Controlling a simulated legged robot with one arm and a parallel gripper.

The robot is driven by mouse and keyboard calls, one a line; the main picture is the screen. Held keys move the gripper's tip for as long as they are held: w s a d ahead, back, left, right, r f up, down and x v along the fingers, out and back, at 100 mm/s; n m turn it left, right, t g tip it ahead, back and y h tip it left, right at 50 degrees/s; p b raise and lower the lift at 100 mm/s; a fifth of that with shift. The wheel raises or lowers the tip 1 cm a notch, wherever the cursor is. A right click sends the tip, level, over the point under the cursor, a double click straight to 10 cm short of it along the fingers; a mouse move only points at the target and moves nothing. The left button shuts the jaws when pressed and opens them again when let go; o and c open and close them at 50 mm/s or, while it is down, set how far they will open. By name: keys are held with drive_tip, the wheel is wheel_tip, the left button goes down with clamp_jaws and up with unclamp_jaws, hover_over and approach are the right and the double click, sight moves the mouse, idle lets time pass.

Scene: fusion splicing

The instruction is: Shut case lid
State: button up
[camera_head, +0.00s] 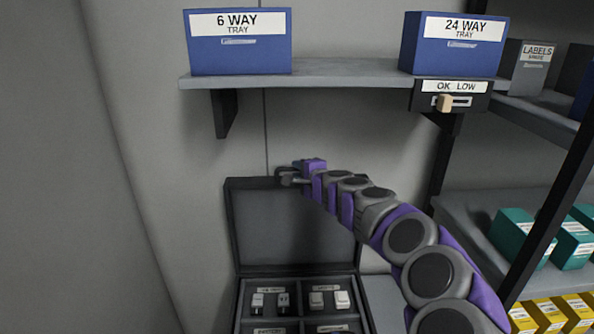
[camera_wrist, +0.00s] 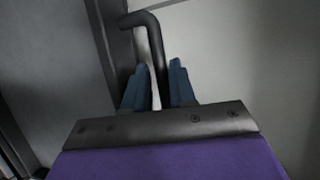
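The case is dark grey, with its lid (camera_head: 292,228) standing open and upright at the back of the case body (camera_head: 238,310). My gripper (camera_head: 288,174) is at the top edge of the lid. In the wrist view, a dark bent lid handle (camera_wrist: 152,38) runs down between the two blue fingers of my gripper (camera_wrist: 160,82).
The case holds small light connectors (camera_head: 328,299) in labelled compartments. Above is a shelf (camera_head: 340,72) with a blue 6 WAY box (camera_head: 238,50) and a 24 WAY box (camera_head: 455,52). At right stands a rack with teal boxes (camera_head: 515,235) and yellow boxes (camera_head: 552,312).

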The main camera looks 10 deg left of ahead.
drive_tip(key=shift+w+a+f, duration=0.15)
drive_tip(key=shift+w+a, duration=0.3)
drive_tip(key=shift+c, duration=0.2)
clamp_jaws()
